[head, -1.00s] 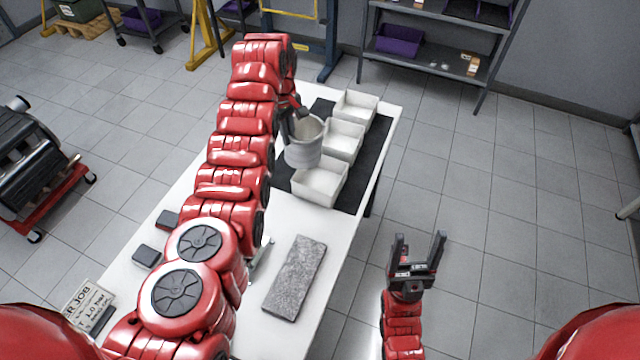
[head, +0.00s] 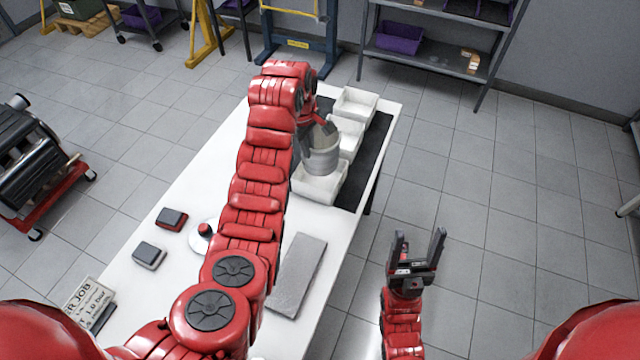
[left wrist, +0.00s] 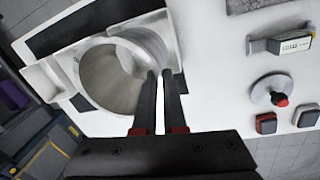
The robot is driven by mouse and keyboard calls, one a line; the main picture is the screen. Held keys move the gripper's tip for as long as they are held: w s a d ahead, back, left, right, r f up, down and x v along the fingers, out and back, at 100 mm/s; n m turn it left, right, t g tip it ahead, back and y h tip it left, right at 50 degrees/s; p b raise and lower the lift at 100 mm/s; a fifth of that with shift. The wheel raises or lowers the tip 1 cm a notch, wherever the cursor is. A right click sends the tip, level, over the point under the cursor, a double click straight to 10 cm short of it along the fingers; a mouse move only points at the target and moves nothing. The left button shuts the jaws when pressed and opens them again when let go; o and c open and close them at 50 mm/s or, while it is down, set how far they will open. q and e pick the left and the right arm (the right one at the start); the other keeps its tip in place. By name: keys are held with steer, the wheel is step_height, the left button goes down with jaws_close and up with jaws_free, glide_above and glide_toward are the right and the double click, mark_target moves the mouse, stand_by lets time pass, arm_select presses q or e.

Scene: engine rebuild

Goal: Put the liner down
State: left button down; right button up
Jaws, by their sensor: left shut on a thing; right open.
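The liner (head: 322,160) is a grey open-topped cylinder, held roughly upright over the nearest white bins on the table. In the left wrist view the liner (left wrist: 108,80) shows its round bore. My left gripper (left wrist: 158,76) is shut on the liner's wall, one finger appearing on each side of it. In the head view this gripper (head: 308,138) is partly hidden by my arm. I cannot tell whether the liner touches a bin. My right gripper (head: 419,238) is open and empty, off the table's right side.
Three white bins stand in a row on a black mat (head: 374,150): near (head: 312,190), middle (head: 352,140) and far (head: 354,103). A grey slab (head: 298,275) lies on the white table (head: 180,255). Small dark blocks and a red-knobbed disc (head: 204,231) sit at left.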

mark_target(310, 172)
arm_select(q)
steer(key=shift+f+b, duration=0.3)
step_height(310, 172, down, 5)
steer(key=shift+r, duration=0.1)
step_height(310, 172, down, 4)
steer(key=shift+r+p, duration=0.1)
steer(key=shift+p, duration=0.75)
steer(key=shift+f, duration=0.4)
steer(key=c, duration=1)
jaws_free()
